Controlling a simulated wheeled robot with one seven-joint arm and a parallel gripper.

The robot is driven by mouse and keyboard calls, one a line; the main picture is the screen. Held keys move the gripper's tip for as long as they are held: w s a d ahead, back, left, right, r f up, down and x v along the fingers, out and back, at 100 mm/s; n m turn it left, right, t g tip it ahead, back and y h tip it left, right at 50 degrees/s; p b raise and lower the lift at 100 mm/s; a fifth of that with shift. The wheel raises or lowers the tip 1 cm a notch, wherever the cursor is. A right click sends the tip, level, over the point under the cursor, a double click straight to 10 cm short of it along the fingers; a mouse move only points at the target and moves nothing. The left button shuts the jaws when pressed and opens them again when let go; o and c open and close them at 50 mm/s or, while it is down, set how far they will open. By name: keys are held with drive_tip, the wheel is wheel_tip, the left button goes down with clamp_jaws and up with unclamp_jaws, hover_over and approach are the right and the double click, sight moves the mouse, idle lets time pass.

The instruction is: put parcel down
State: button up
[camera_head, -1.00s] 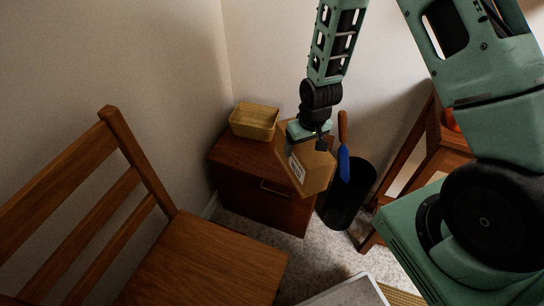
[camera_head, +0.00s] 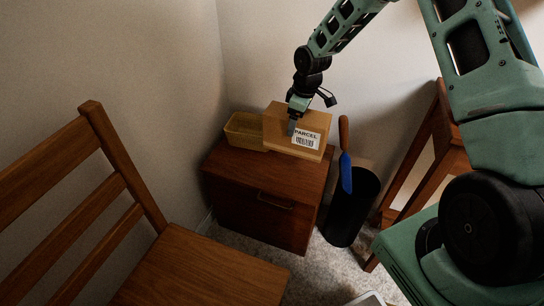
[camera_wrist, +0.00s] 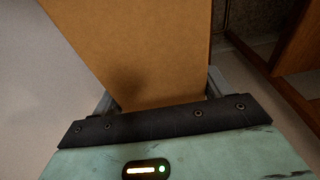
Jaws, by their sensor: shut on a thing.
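The parcel (camera_head: 284,122) is a brown cardboard box with a white label reading PARCEL and a barcode. In the head view it is over the back right of the wooden cabinet top (camera_head: 240,165). I cannot tell whether its underside touches the top. My gripper (camera_head: 292,123) is shut on the parcel from above. In the wrist view the parcel's brown side (camera_wrist: 140,50) fills the space between the fingers of my gripper (camera_wrist: 160,100). The fingertips are hidden there.
A yellow basket (camera_head: 245,131) sits on the cabinet beside the parcel. A black bin (camera_head: 350,207) with a blue-and-brown handled object (camera_head: 345,170) stands right of the cabinet. A wooden chair (camera_head: 190,265) is in front at left. The cabinet top's front part is bare.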

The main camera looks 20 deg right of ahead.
sight(294, 143)
wheel_tip(294, 143, down, 10)
drive_tip(key=shift+w+r+b, duration=0.1)
drive_tip(key=shift+w+b, duration=0.05)
drive_tip(key=shift+b, duration=0.7)
drive_tip(key=shift+f, duration=0.2)
drive_tip(key=o, duration=1.4)
drive_tip(key=shift+r, duration=0.1)
